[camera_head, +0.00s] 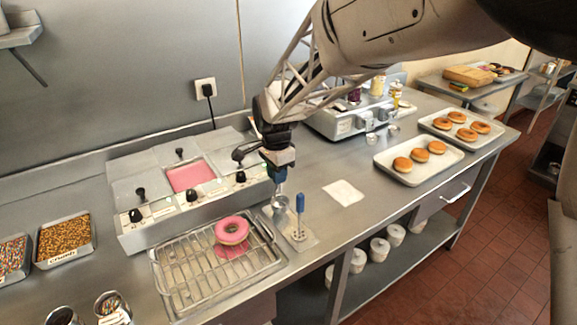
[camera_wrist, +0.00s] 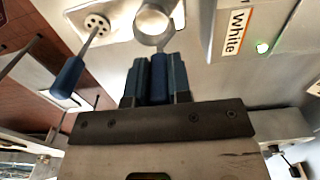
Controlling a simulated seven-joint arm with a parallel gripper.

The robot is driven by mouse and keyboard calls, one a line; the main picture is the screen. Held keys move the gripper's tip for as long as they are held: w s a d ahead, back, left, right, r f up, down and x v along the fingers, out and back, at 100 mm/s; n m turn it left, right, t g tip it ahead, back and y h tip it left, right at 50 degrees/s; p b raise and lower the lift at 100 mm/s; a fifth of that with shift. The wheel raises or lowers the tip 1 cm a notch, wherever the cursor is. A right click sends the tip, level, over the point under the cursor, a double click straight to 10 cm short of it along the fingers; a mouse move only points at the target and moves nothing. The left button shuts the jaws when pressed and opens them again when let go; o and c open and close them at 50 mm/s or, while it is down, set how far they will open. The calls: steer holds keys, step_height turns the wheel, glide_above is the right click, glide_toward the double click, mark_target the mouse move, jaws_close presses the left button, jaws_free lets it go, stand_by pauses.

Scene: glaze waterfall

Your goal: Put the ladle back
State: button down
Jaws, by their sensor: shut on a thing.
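My gripper (camera_head: 279,172) is shut on the blue handle of a ladle, between the fingers in the wrist view (camera_wrist: 157,78). The ladle's metal bowl (camera_head: 280,202) hangs below the gripper, beside the glaze warmer's front right corner. The bowl also shows in the wrist view (camera_wrist: 153,23), in front of a pale metal plate. That holder plate (camera_head: 303,241) lies on the counter right of the wire rack. Another blue-handled tool (camera_head: 300,203) stands upright on it; in the wrist view its handle (camera_wrist: 67,76) is left of my fingers. Whether the bowl touches the plate I cannot tell.
The glaze warmer (camera_head: 150,238) has lidded wells and one open well of pink glaze (camera_head: 190,176). A pink-glazed donut (camera_head: 232,231) sits on the wire rack (camera_head: 180,279). A white napkin (camera_head: 343,192) lies right of the holder. Donut trays (camera_head: 387,163) stand further right.

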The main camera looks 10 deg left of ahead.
steer(key=shift+f, duration=1.1)
steer(key=c, duration=1.1)
jaws_free()
steer(key=shift+o, duration=0.2)
steer(key=shift+r, duration=0.2)
step_height(320, 180, up, 12)
